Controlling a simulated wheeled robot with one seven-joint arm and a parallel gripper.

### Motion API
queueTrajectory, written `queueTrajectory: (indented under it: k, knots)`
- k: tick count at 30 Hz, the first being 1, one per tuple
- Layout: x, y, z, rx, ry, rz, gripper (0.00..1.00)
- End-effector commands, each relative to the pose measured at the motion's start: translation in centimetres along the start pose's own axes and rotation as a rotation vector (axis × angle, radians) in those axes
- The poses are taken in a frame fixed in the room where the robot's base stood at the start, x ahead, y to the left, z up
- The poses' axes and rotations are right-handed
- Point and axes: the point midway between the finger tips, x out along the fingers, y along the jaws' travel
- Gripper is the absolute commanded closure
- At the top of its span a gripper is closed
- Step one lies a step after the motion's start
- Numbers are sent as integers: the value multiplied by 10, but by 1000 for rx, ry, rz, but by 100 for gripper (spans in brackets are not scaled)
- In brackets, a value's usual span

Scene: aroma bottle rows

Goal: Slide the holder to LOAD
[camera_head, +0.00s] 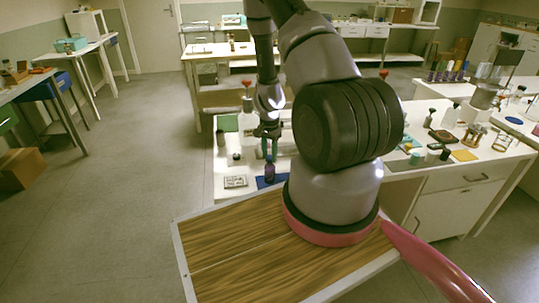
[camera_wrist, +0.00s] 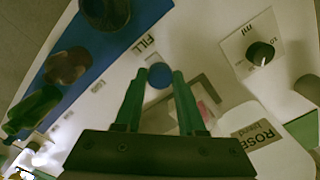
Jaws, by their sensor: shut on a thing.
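My gripper (camera_head: 268,150) reaches down over the white bench in the head view. In the wrist view its two green fingers (camera_wrist: 160,85) are close together, with a small blue round piece (camera_wrist: 159,75) between the tips. The fingers are shut on this piece; I cannot tell for sure whether it is part of the holder. The word FILL (camera_wrist: 146,47) is printed on the white surface just beyond the fingertips. A grey frame (camera_wrist: 213,88) with something pinkish inside shows beside the right finger, partly hidden. I do not see the word LOAD legibly.
A dial with a black knob (camera_wrist: 260,53) is at the right, near a ROSE card (camera_wrist: 264,138). A purple bottle (camera_head: 269,172) stands below my gripper. Glassware (camera_head: 247,118) is close behind.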

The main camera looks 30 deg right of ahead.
Motion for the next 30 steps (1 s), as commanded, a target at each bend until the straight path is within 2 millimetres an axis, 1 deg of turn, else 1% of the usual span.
queueTrajectory:
  k: [22, 26, 30]
  knots:
    - [-1, 0, -2, 1, 1, -1, 100]
    - [-1, 12, -14, 7, 2, -1, 100]
    - [-1, 36, -38, 8, 3, -1, 100]
